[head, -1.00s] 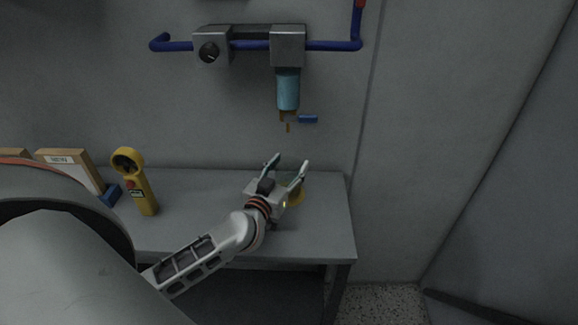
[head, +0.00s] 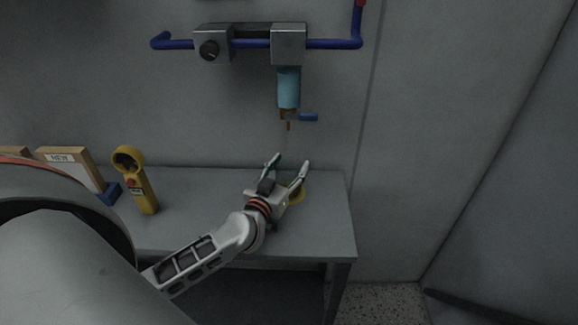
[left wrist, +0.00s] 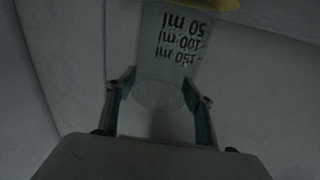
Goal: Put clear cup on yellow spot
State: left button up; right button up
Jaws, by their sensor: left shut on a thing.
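The clear cup (left wrist: 168,72) shows in the left wrist view, with printed marks for 50, 100 and 150 ml that appear upside down. My left gripper (left wrist: 160,88) is shut on it, one finger on each side. In the head view my left gripper (head: 289,168) is over the right part of the grey table, and the cup between its fingers is too faint to make out. The yellow spot (head: 297,194) lies on the table, partly hidden by the gripper. Yellow (left wrist: 215,4) also shows at the cup's end in the left wrist view. My right gripper is not in view.
A yellow handheld device (head: 137,182) stands on the table (head: 200,212) at the left, near a wooden-framed sign (head: 68,168). A blue dispenser (head: 288,90) hangs from a blue rail on the wall above my gripper. The table between device and gripper is clear.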

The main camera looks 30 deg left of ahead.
pick_arm(q)
jog(key=shift+s+d+f, duration=0.1)
jog(key=shift+s+f, duration=0.05)
jog(key=shift+f, duration=0.45)
jog(key=shift+s+d+f, duration=0.1)
jog(key=shift+s+f, duration=0.05)
jog(key=shift+f, duration=0.4)
jog(key=o, duration=1.3)
jog(key=shift+s+f, duration=0.1)
jog(key=shift+s+d, duration=0.1)
jog(key=shift+s, duration=0.05)
jog(key=s, duration=0.3)
jog(key=s+r, duration=0.1)
jog(key=s, duration=0.2)
jog(key=s+d, duration=0.1)
jog(key=s, duration=0.3)
jog(key=shift+r, duration=0.2)
jog(key=shift+s+d+r, duration=0.15)
jog(key=shift+s+r, duration=0.25)
jog(key=shift+s, duration=0.1)
jog(key=shift+s, duration=0.1)
